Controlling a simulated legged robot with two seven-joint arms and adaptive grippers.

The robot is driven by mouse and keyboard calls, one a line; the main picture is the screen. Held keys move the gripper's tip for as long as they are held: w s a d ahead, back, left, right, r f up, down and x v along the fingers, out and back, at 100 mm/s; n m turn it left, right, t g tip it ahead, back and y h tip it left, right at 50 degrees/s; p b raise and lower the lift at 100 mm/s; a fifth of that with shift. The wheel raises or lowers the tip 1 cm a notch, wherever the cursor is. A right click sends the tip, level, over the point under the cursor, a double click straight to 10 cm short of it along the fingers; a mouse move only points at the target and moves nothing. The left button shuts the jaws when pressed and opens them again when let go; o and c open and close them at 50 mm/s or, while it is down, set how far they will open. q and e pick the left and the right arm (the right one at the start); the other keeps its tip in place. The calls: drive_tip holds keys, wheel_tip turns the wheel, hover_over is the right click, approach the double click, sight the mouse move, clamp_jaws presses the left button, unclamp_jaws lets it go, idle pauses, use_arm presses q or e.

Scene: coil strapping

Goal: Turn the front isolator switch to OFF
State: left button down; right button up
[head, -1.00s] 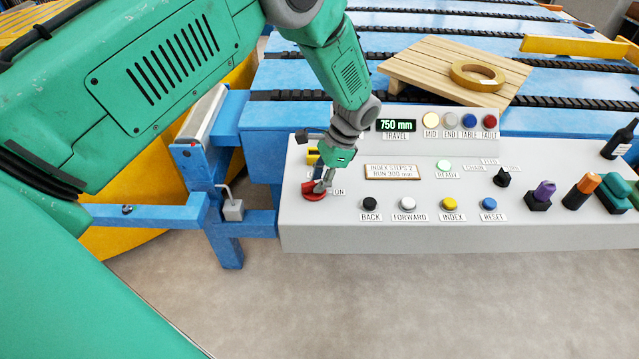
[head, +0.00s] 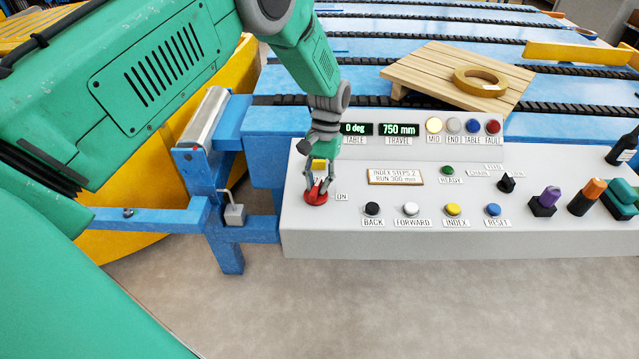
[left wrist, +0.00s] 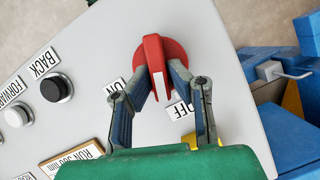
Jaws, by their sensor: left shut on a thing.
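The red front isolator switch (head: 316,198) sits at the left end of the grey control panel, with an ON label (head: 341,197) to its right. In the left wrist view the red knob (left wrist: 153,50) has a white mark on its grip, which points between the ON label (left wrist: 114,88) and the OFF label (left wrist: 184,108). A finger partly covers the OFF label. My left gripper (head: 317,186) is shut on the switch grip from above, and in the left wrist view its fingers (left wrist: 160,78) lie on either side. My right gripper is not in view.
The panel (head: 370,240) also holds push buttons, a black selector (head: 506,184) and a dark green READY lamp (head: 447,170). Several coloured tools stand at its right end. A pallet (head: 440,70) with a tape roll (head: 480,82) lies on the blue conveyor behind.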

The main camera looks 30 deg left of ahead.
use_arm(q)
drive_tip(key=shift+w+a+r+n+t+h, duration=0.15)
drive_tip(key=shift+n+h, duration=0.1)
drive_tip(key=shift+n, duration=0.55)
drive_tip(key=shift+s+a+f+n+t+h, duration=0.15)
drive_tip(key=shift+n+h, duration=0.1)
drive_tip(key=shift+n, duration=0.55)
drive_tip(key=shift+w+d+r, duration=0.1)
drive_tip(key=c, duration=1.6)
unclamp_jaws()
drive_tip(key=shift+o, duration=0.3)
